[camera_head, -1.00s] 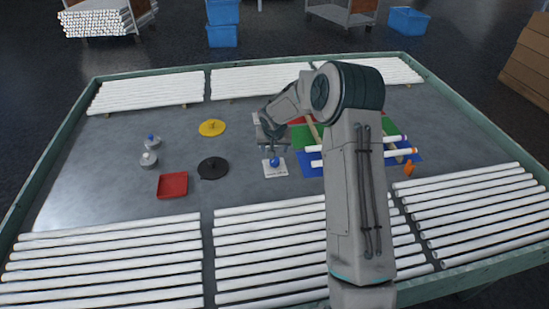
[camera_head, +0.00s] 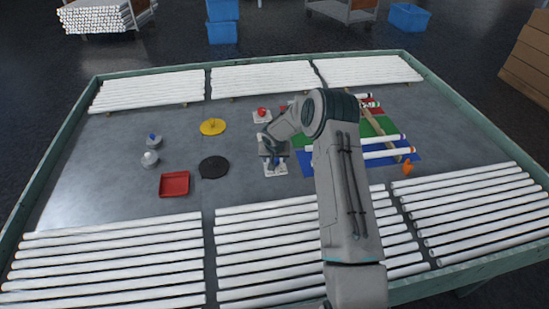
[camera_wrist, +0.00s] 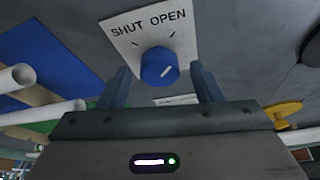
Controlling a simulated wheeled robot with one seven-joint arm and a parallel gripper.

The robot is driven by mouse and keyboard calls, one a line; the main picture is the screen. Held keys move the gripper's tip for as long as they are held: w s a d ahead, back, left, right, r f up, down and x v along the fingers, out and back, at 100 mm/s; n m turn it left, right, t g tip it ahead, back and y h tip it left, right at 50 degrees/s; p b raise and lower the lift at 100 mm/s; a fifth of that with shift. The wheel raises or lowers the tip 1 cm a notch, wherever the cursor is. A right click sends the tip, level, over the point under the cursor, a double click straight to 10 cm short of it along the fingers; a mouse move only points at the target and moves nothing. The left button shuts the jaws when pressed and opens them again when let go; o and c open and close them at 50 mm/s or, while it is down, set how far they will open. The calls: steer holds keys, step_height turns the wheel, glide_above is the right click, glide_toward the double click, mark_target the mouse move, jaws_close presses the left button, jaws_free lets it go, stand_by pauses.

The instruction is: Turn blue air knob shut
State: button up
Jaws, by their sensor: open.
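The blue air knob (camera_wrist: 159,67) sits on a white plate (camera_wrist: 128,28) marked SHUT and OPEN in the wrist view. The white line on the knob slants toward the OPEN side. My gripper (camera_wrist: 160,80) is open, with one finger on each side of the knob in that view; I cannot tell whether either touches it. In the head view my gripper (camera_head: 274,164) is over the white plate (camera_head: 281,172) and hides the blue knob.
A red knob (camera_head: 262,112) on another white plate lies farther back. Blue, green and red mats with white tubes (camera_head: 375,153) lie to the right. A black disc (camera_head: 213,167), a yellow disc (camera_head: 213,127) and a red tray (camera_head: 174,184) lie to the left.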

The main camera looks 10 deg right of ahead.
steer(key=c, duration=1)
